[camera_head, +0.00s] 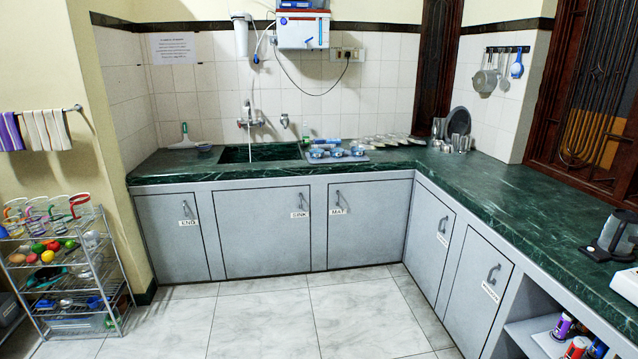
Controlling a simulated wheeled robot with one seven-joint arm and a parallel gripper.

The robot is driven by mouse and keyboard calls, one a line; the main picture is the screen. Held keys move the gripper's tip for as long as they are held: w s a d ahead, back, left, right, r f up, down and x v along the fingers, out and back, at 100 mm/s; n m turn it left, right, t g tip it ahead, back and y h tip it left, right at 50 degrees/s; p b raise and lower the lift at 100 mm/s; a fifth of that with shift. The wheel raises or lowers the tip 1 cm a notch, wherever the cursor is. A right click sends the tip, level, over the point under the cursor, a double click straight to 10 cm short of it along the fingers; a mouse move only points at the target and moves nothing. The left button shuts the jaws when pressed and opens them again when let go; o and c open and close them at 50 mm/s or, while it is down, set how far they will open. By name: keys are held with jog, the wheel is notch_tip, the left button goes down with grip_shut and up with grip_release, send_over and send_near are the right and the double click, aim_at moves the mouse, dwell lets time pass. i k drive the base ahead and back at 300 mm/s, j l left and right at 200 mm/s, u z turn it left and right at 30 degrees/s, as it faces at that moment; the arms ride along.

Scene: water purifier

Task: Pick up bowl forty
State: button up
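Several small blue-and-white bowls stand in a row on the dark green counter, just right of the sink (260,153). The left bowl (317,154), the middle bowl (337,153) and the right bowl (357,152) show most clearly. A small dark blue bowl-like item (204,148) sits left of the sink. No label or number is readable on any of them, so I cannot tell which is bowl forty. My gripper is not in view.
The green counter (500,188) runs along the back and right walls above grey cabinets. Metal cups (460,143) stand in its corner. A wire rack (70,270) with pitchers and fruit stands at left. The tiled floor (270,320) in the middle is clear.

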aim_at(335, 153)
jog(key=i+j+u, duration=0.35)
jog(key=i, duration=0.55)
jog(key=i+u, duration=0.3)
jog(key=i, duration=1.4)
jog(key=i+z, duration=0.1)
jog(key=i, duration=0.65)
jog(key=i+j, duration=0.2)
jog(key=i, duration=0.6)
jog(key=l+z, duration=0.05)
